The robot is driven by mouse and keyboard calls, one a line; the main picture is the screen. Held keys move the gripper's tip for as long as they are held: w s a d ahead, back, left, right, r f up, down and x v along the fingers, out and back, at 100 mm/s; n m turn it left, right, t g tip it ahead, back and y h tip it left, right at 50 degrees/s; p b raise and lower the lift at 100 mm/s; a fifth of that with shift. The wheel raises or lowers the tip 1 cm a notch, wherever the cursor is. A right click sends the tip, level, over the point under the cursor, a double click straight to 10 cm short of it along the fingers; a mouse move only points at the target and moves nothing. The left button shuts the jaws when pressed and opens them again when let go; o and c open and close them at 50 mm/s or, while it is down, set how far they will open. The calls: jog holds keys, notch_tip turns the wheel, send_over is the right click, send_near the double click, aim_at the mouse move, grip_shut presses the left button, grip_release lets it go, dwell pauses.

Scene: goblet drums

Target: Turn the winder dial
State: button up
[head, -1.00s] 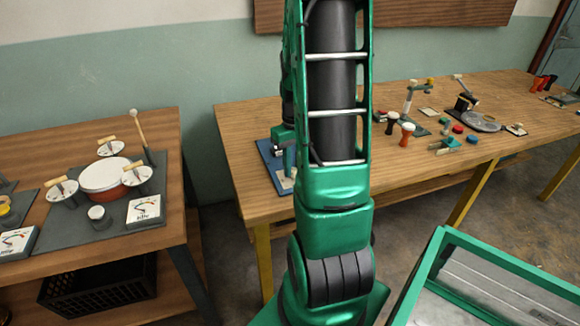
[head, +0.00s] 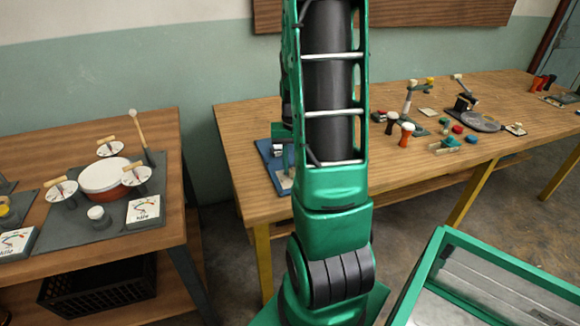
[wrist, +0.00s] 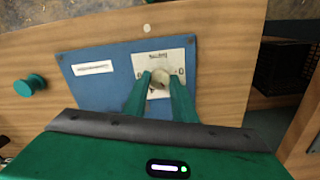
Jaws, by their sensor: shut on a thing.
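The winder dial (wrist: 159,79) is a small pale round knob on a white printed card (wrist: 166,57), set on a blue board (wrist: 107,83). My gripper (wrist: 159,88) comes from the near side in the wrist view, with its green fingers shut on the knob from both sides. The fingers hide part of the knob's sides and the lower card. In the head view my arm hides most of the blue board (head: 268,158), and the dial cannot be made out there.
A green knob (wrist: 30,85) stands left of the board in the wrist view. In the head view, a left table holds a red-rimmed drum (head: 105,176) and several dials. Small tools and goblet drums (head: 406,133) stand farther right on the wooden table (head: 237,120).

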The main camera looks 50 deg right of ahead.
jog(key=shift+a, duration=0.15)
jog(key=o, duration=1)
jog(key=shift+o, duration=0.2)
notch_tip(320, 180, up, 11)
jog(key=shift+w, duration=0.15)
jog(key=shift+f, duration=0.1)
